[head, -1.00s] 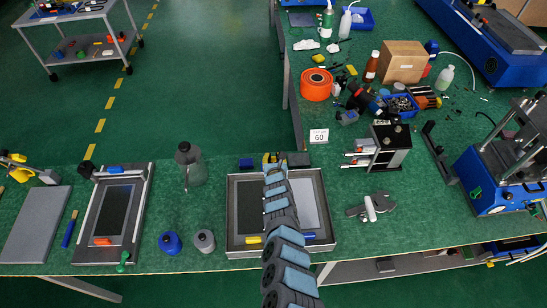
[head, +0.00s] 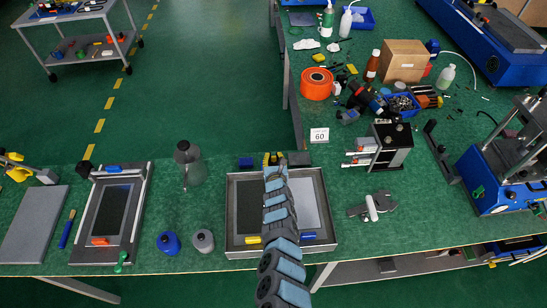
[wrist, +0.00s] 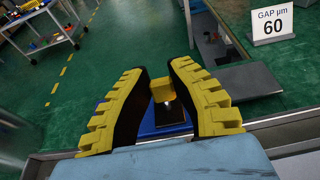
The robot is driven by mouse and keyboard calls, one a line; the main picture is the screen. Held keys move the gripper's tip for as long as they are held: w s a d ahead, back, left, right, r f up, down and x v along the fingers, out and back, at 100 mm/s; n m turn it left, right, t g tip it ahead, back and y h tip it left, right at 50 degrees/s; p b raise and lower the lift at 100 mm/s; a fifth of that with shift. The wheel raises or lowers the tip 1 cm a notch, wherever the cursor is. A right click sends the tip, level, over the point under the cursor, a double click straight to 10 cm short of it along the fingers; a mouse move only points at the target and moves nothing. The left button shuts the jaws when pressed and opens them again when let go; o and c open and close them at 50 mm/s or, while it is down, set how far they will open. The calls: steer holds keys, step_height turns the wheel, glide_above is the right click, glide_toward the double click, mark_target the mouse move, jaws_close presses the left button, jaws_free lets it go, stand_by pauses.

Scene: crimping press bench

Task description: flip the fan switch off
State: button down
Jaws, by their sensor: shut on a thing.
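In the wrist view, a small yellow cap (wrist: 162,88) on a metal stem stands over a blue base with a dark top plate (wrist: 170,115). It looks like the fan switch. My gripper (wrist: 162,84) has its yellow, ridged fingers on either side of the cap and is shut on it. In the head view, my gripper (head: 272,158) is at the back edge of the grey-rimmed tray, and my arm and fingers hide the switch there. I cannot read the switch's position.
The grey-rimmed tray (head: 232,235) lies under my arm. A small dark blue block (head: 246,163) is left of my gripper. A "GAP 60" sign (head: 319,135) and a metal fixture (head: 388,147) stand to the right. A clear bottle (head: 189,165) stands to the left.

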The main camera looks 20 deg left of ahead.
mark_target(274, 157)
steer(key=c, duration=0.9)
jaws_free()
steer(key=shift+d+r, duration=0.1)
steer(key=shift+r, duration=0.15)
steer(key=shift+w+r, duration=0.1)
steer(key=shift+r, duration=4.6)
